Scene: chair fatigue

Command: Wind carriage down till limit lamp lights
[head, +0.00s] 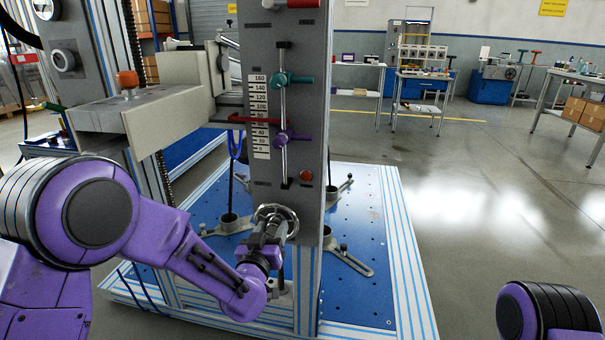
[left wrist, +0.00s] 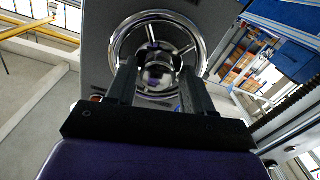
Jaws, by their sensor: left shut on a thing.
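A chrome handwheel (head: 291,217) is on the lower front of the grey column (head: 258,50). My left gripper (head: 270,232) is at it, fingers either side of its hub; the wheel (left wrist: 117,42) faces me in the left wrist view, with the gripper (left wrist: 158,70) shut on it. The scale (head: 259,120) runs from 0 to 160, and a red pointer (head: 245,119) crosses it around the middle. The carriage (head: 165,118) stands left of the column. A round red lamp (head: 306,176) sits low on the column face; it looks dull red. My right gripper is out of view.
A teal clamp (head: 292,80) and a purple clamp (head: 291,138) sit on the rod beside the scale. The blue base plate (head: 360,225) carries several metal feet. Open floor (head: 460,200) lies to the right, with workbenches behind.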

